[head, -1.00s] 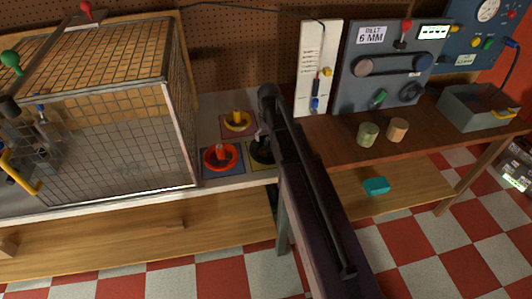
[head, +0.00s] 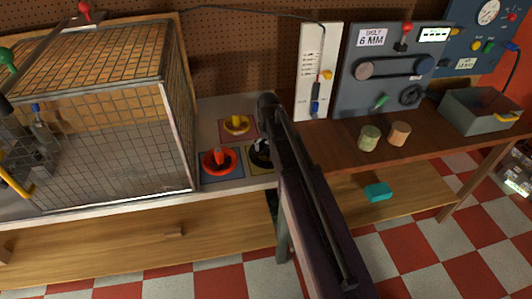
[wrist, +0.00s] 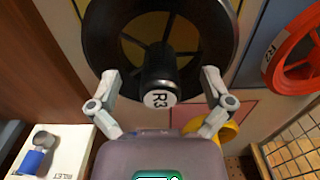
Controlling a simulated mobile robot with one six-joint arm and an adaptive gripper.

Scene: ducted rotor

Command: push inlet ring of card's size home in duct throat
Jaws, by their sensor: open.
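Three inlet rings with upright hubs sit on coloured squares of the bench: a red ring (head: 219,162), a yellow ring (head: 236,126) and a black ring (head: 258,160), which my arm partly hides. In the wrist view the black ring (wrist: 98,40) is large, its hub (wrist: 160,75) marked R3. My gripper (wrist: 160,82) is open, one finger on each side of that hub, with gaps visible. The red ring (wrist: 292,52) and yellow ring (wrist: 215,138) also show there. I cannot make out a duct throat or a readable size card.
A wire mesh cage (head: 110,120) stands left of the rings. A white board (head: 318,70) and a grey belt panel (head: 385,70) stand behind. Two small cylinders (head: 369,138) and a grey bin (head: 480,110) are on the right bench. A teal block (head: 377,191) lies on the shelf below.

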